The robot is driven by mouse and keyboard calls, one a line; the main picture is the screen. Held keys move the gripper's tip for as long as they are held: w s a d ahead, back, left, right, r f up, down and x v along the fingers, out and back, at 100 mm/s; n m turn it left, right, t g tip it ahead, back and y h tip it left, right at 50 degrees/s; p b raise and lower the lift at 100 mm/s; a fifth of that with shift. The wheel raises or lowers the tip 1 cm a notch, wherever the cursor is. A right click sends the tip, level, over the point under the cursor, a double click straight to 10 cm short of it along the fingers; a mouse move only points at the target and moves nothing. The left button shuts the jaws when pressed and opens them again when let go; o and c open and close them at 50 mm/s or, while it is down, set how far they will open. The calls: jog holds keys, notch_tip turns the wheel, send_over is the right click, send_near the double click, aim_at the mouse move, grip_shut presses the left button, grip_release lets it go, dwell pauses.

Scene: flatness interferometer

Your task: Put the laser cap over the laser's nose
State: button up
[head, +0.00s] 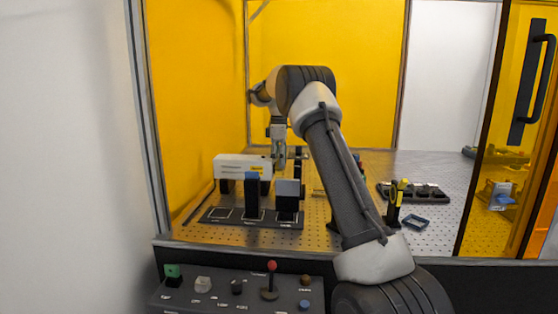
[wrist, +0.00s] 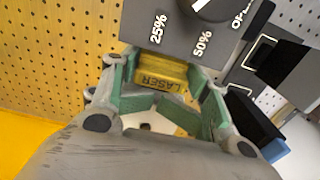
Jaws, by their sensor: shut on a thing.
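My gripper (wrist: 160,88) has its green-padded fingers shut on a yellow piece lettered "LASER" (wrist: 160,76), which I take to be the laser cap. In the head view my gripper (head: 280,163) points down at the right end of the white laser housing (head: 228,162), which carries a yellow label. The cap cannot be told apart there. The laser's nose is hidden or too small to make out, and I cannot tell whether the cap touches it.
A dark panel marked 25% and 50% (wrist: 180,34) lies just beyond my fingers. A blue-topped black block (head: 252,198) and a grey-faced block (head: 288,190) stand on a black base (head: 233,223) in front. A dark tray (head: 425,196) sits right on the perforated table.

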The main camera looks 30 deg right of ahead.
jog(key=shift+s+f, duration=0.1)
jog(key=shift+f, duration=0.55)
jog(key=o, duration=1.8)
jog(key=shift+r, duration=0.1)
jog(key=shift+r, duration=0.15)
jog(key=shift+r, duration=3.5)
